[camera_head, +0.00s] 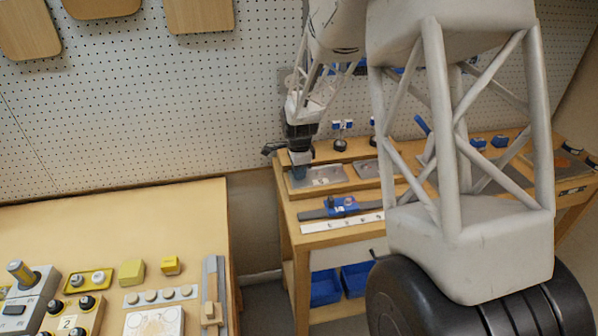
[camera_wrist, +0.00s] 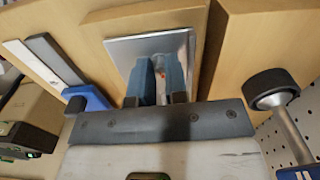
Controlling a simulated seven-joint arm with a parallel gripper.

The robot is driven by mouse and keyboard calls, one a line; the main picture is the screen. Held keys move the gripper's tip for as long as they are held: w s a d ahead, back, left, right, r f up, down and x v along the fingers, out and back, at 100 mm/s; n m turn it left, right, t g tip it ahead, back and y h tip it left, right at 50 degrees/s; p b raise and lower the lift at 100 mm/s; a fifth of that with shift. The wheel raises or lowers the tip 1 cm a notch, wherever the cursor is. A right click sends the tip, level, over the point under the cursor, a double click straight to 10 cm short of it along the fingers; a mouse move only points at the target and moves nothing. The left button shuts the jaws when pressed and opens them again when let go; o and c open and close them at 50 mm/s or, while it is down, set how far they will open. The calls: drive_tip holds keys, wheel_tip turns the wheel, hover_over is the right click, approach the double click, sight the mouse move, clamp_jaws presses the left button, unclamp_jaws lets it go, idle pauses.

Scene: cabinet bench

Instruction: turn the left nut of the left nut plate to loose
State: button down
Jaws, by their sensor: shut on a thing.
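The left nut plate (camera_head: 331,174) is a silver metal plate lying on the wooden bench at its left end. It also shows in the wrist view (camera_wrist: 123,50), behind my blue fingers. My gripper (camera_head: 299,174) points down over the left part of this plate. In the wrist view my gripper (camera_wrist: 160,68) has its two blue fingers close together, shut on the left nut. The fingers hide the nut, so its turn cannot be read.
A second metal plate (camera_head: 367,169) lies to the right. A blue-and-grey tool (camera_head: 342,206) and a white labelled strip (camera_head: 342,222) lie in front. A black knob (camera_wrist: 270,89) on a metal stem stands close beside my gripper in the wrist view. Pegboard rises behind.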

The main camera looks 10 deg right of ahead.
drive_tip(key=n, duration=0.3)
drive_tip(key=shift+n, duration=0.4)
drive_tip(key=n, duration=0.3)
drive_tip(key=shift+n, duration=0.3)
drive_tip(key=n, duration=0.3)
drive_tip(key=shift+n, duration=2.1)
drive_tip(key=c, duration=1.4)
unclamp_jaws()
